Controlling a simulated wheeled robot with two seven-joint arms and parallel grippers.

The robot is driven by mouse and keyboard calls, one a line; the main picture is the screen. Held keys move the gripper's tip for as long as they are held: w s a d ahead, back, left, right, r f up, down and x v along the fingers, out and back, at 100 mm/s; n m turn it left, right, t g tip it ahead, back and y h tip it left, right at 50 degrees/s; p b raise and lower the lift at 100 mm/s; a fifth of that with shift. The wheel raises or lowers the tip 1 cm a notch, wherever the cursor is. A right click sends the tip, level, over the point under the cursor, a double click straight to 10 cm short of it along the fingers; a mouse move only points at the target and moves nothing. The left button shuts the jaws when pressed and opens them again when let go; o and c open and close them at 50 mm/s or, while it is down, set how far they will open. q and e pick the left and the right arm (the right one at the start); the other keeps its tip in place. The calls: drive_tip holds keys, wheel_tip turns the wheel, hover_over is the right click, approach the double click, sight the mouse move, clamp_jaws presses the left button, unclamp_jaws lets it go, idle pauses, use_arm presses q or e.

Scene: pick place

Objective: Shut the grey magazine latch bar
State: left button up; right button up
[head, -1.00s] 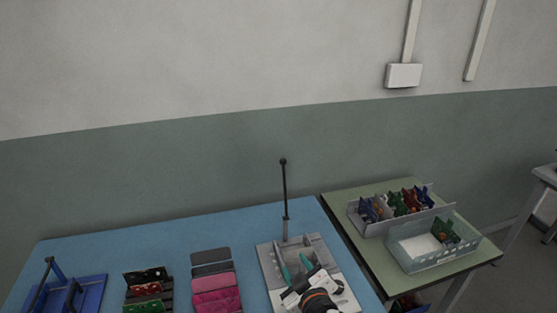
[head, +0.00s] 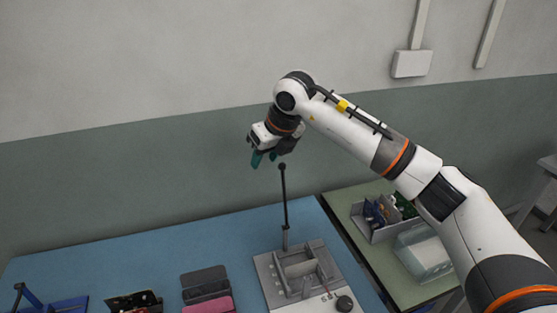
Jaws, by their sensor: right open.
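The grey magazine fixture (head: 262,268) sits at the right part of the blue table. Its latch bar (head: 285,205) is a thin dark rod with a round black knob, standing nearly upright at the fixture's back edge. My right gripper (head: 264,160) is open, with teal fingers pointing down. In the picture it is just above and left of the bar's knob. I cannot tell how far in depth it is from the knob. My left gripper is not in view.
The blue table (head: 130,255) has a blue fixture (head: 50,304) at far left, dark holders with cards and pink and dark pads (head: 204,285). A green side table (head: 345,210) holds a grey bin (head: 370,232) and a clear bin (head: 425,255), partly behind my right arm.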

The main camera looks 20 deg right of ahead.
sight(282, 164)
drive_tip(key=w+d+r+h, duration=0.1)
drive_tip(key=d+r+h, duration=0.2)
drive_tip(key=d, duration=0.2)
drive_tip(key=shift+m, duration=0.5)
drive_tip(key=p+x, duration=0.3)
drive_tip(key=x, duration=0.9)
drive_tip(key=shift+w, duration=0.1)
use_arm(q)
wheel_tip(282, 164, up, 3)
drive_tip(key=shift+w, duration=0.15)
use_arm(e)
drive_tip(key=shift+c, duration=0.2)
clamp_jaws()
